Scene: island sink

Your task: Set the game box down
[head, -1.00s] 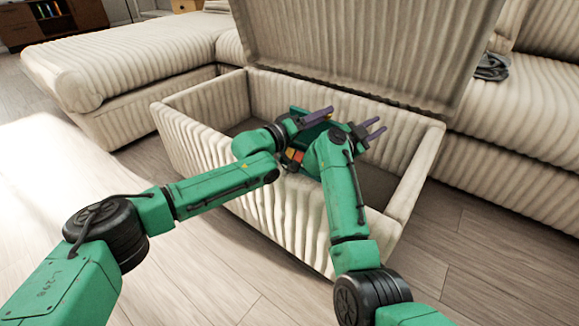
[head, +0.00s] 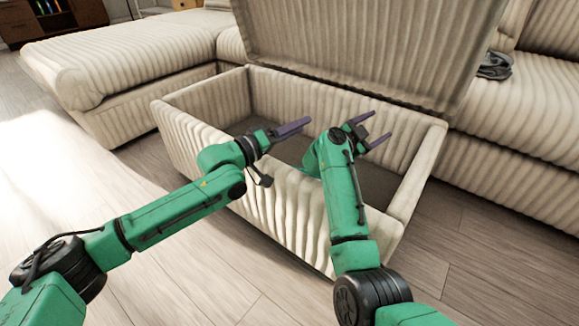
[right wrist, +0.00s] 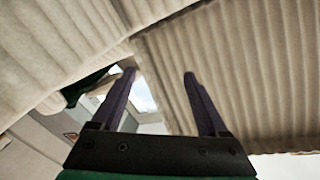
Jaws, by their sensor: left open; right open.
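The game box is not clearly visible now. A small pale teal patch shows beside my right forearm at the storage bench's front rim in the head view, but I cannot tell whether it is the box. The open storage bench (head: 290,215) is ribbed and cream. My left gripper (head: 292,128) is open and empty, above the bench's left interior. My right gripper (head: 370,130) is open above the interior, right of the left one. In the right wrist view its purple fingers (right wrist: 158,78) are apart with nothing between them. My right arm and the front wall hide part of the interior.
The bench's raised lid (head: 365,50) stands behind both grippers. Cream sofa sections (head: 130,55) lie to the left and right. A grey folded cloth (head: 495,66) is on the right seat. The visible right part of the bench's floor is bare.

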